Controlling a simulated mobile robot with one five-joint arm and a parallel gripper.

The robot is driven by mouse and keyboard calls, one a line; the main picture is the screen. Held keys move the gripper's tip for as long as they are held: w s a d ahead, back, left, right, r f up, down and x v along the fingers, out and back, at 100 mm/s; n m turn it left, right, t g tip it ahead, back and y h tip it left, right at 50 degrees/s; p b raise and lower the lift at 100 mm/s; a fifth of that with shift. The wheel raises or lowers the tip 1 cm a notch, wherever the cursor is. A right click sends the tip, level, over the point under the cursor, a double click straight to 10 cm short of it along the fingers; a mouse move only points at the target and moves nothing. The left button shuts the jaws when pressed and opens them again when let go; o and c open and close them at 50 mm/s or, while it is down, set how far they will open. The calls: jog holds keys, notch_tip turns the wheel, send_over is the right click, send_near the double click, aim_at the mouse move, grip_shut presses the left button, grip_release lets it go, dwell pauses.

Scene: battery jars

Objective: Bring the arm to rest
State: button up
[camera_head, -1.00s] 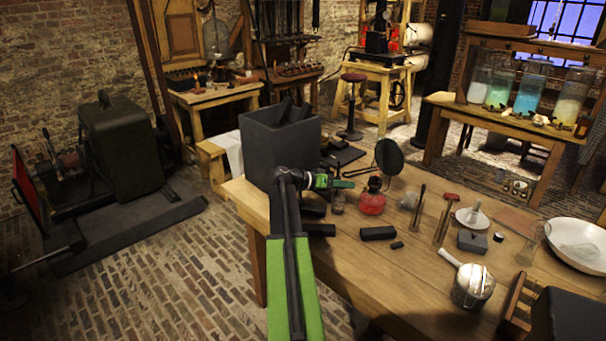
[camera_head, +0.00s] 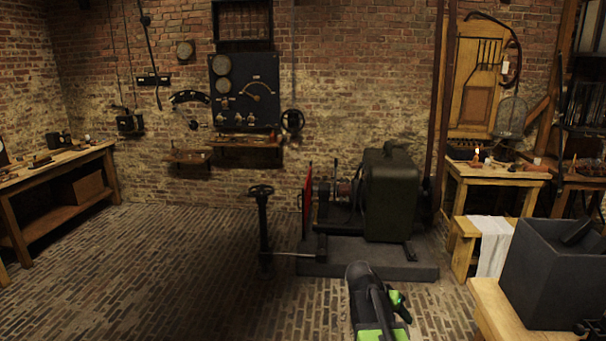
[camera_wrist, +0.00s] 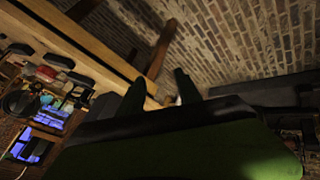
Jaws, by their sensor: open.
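My arm (camera_head: 376,308) shows at the bottom of the head view, low and drawn in over the brick floor, clear of the workbench. Its fingertips cannot be made out there. In the wrist view the two dark green fingers of my gripper (camera_wrist: 159,82) stand apart. I see nothing held between them.
The light wooden workbench (camera_head: 500,308) with a dark grey box (camera_head: 548,283) is at the lower right. A dark green machine (camera_head: 392,196) on a base plate (camera_head: 362,262) stands ahead. Open brick floor (camera_head: 150,270) lies to the left. The bench edge (camera_wrist: 88,45) crosses the wrist view.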

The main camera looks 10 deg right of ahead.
jog(key=s+a+f+n+y, duration=0.1)
jog(key=s+a+n+y, duration=0.2)
jog(key=a, duration=0.8)
jog(key=s+a+f+n+y, duration=0.2)
jog(key=s+a+n+y, duration=0.2)
jog(key=a, duration=0.7)
jog(key=shift+s+f+n+g+p, duration=0.2)
jog(key=shift+s+n+g+p, duration=0.2)
jog(key=shift+s+n, duration=0.35)
jog(key=shift+c, duration=0.5)
